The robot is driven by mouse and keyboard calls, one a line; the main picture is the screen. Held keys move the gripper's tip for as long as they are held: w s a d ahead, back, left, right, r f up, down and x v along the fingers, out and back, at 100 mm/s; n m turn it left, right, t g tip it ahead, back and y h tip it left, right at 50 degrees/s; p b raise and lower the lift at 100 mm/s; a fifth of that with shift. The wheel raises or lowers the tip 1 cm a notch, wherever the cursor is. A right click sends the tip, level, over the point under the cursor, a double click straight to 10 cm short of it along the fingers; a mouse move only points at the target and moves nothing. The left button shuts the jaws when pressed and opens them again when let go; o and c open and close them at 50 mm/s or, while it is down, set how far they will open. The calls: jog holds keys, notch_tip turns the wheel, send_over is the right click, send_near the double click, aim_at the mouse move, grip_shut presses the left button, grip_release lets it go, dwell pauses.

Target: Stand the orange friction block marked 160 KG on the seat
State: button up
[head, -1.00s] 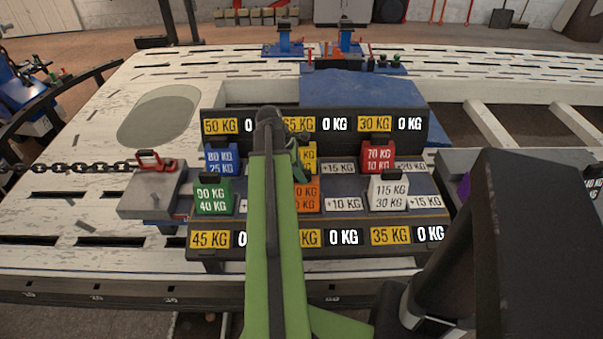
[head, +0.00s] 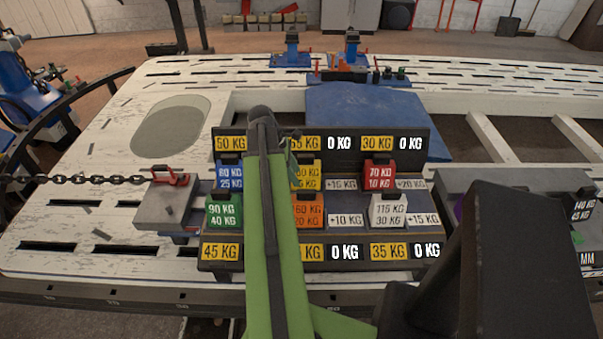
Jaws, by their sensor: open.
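The orange block (head: 309,210), marked 160 KG with 20 KG below, stands in the front row of the rack, just right of my green arm. The arm hides its left edge. My gripper (head: 292,147) is at the far end of the arm, mostly hidden behind it, above the yellow block (head: 309,176) in the back row. It is open and appears apart from the orange block. I cannot tell which place is the seat.
Green (head: 223,211), white (head: 388,211), blue (head: 229,177) and red (head: 379,175) blocks stand around in the dark rack (head: 300,266). A dark block marked 140 KG (head: 582,207) is at far right. A grey plate with a red clamp (head: 168,177) is at left.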

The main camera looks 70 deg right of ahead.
jog(key=d+p+v, duration=0.1)
jog(key=p+v, duration=0.3)
jog(key=v, duration=0.2)
jog(key=shift+a+r, duration=0.4)
jog(key=shift+a, duration=0.15)
jog(key=shift+w, duration=0.15)
